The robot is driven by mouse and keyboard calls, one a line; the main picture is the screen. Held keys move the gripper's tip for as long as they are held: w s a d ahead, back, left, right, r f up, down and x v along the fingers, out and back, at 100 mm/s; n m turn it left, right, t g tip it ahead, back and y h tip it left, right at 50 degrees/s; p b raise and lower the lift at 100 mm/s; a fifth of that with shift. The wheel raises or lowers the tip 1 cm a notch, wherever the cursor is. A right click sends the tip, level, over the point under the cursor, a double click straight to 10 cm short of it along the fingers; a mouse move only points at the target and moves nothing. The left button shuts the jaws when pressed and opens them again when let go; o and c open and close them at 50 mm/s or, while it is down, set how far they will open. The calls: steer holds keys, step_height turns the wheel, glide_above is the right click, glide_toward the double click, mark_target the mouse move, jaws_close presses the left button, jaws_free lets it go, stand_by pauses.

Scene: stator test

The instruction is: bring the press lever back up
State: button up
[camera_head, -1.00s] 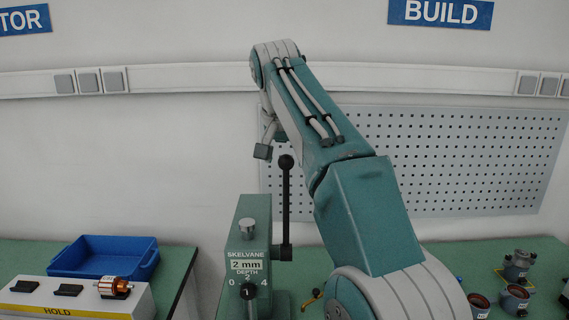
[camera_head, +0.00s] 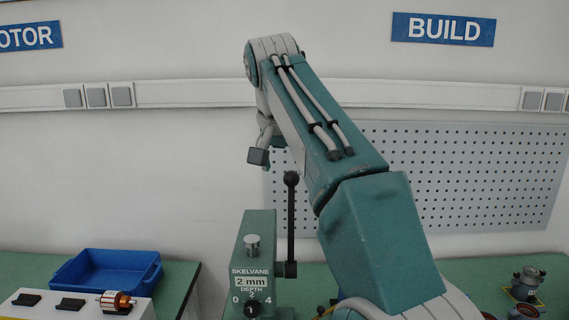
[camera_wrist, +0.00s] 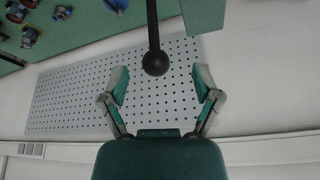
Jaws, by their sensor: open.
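The press (camera_head: 250,262) is a green block with a "SKELVANE 2 mm DEPTH" label and a dial, low in the middle of the head view. Its black lever (camera_head: 291,225) stands upright on the right side, with a round black knob (camera_head: 291,178) on top. In the wrist view the lever knob (camera_wrist: 155,63) lies between and a little beyond the two fingertips of my gripper (camera_wrist: 161,80). The jaws are spread apart and not touching it.
A blue bin (camera_head: 108,272) stands on the left bench, behind a white holder with a copper rotor (camera_head: 117,300). A perforated panel (camera_head: 470,180) is on the wall behind. Several small motor parts, one a grey housing (camera_head: 526,283), lie on the right bench.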

steer(key=s+a, duration=0.2)
steer(key=s, duration=0.7)
steer(key=shift+a, duration=0.15)
steer(key=shift+s, duration=0.1)
steer(key=s+d+f+n, duration=0.1)
steer(key=s+d+f, duration=0.4)
steer(key=f, duration=0.3)
steer(key=s+d+f+n+t, duration=0.1)
steer(key=s+d+f, duration=0.4)
steer(key=s+f, duration=0.2)
steer(key=s+d+f+n+y, duration=0.1)
steer(key=s+d+f, duration=0.4)
steer(key=f, duration=0.6)
steer(key=shift+s+d+f+n, duration=0.2)
steer(key=shift+s+d+n, duration=0.15)
steer(key=shift+d, duration=0.2)
